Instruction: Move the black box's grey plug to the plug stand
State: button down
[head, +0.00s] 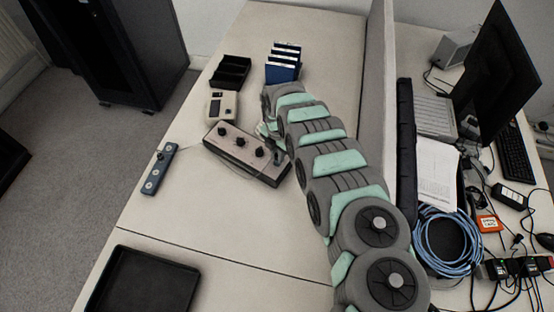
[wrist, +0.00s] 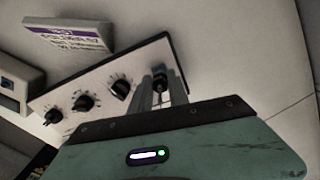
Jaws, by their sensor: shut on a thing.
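The black box (head: 232,148) has a light top panel with several dark knobs, and it lies slantwise across the middle of the table. It also shows in the wrist view (wrist: 98,80). My gripper (wrist: 163,92) is at the panel's right end, shut on a small dark plug (wrist: 159,84), which I take for the grey plug. The plug is mostly hidden by the fingers, and I cannot tell whether it is still seated. A blue-grey strip with round sockets (head: 153,180), likely the plug stand, lies left of the box.
A thin pale cable runs between the strip and the box. A beige device (head: 222,106), a black divided tray (head: 230,73) and blue boxes (head: 283,68) stand behind. A black tray (head: 140,285) lies in front. The table's front middle is clear; a partition (head: 376,90) stands right.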

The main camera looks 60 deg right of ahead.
jog(key=shift+r+p, duration=1.25)
jog(key=shift+r, duration=0.3)
jog(key=shift+w, duration=0.1)
